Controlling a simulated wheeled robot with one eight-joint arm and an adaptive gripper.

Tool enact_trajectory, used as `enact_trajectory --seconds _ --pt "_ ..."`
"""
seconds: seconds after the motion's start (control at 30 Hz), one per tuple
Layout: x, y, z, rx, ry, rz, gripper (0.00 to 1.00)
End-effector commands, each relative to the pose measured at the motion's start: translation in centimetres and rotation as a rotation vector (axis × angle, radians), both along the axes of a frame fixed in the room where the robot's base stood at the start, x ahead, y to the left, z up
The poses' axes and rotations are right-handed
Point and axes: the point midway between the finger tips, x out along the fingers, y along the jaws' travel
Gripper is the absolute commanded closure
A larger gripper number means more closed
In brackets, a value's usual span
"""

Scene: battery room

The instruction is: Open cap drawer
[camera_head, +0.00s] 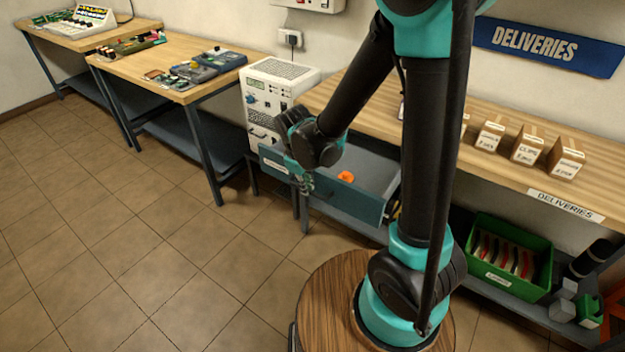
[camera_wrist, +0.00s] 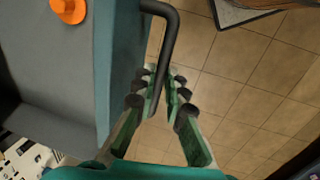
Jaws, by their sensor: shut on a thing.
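The cap drawer (camera_head: 345,197) is a teal-fronted drawer with a grey inside, pulled out from under the deliveries bench. An orange cap (camera_head: 346,176) lies inside it, and the cap also shows in the wrist view (camera_wrist: 68,14). My gripper (camera_head: 306,186) is at the drawer's front, near its left part. In the wrist view my gripper (camera_wrist: 165,92) has its green fingers on either side of the dark bar handle (camera_wrist: 171,30), shut on it. The handle stands out from the teal front (camera_wrist: 122,60). In the head view my gripper hides the handle.
The deliveries bench (camera_head: 470,160) holds several small labelled boxes. A white machine (camera_head: 280,90) stands left of the drawer. A green crate (camera_head: 500,262) is on the lower shelf at right. Two workbenches stand at the back left. The tiled floor (camera_head: 130,250) in front is clear.

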Motion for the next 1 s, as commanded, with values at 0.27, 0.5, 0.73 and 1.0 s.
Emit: enact_trajectory --seconds 0.27,0.5,0.73,1.0 --pt "-0.22 0.28 0.03 0.0 -0.001 0.0 1.0" --pt "-0.2 0.28 0.03 0.0 -0.001 0.0 0.81" --pt "-0.23 0.23 0.02 0.0 -0.001 0.0 0.68" --pt "-0.3 0.27 0.38 0.0 0.0 0.0 0.68"
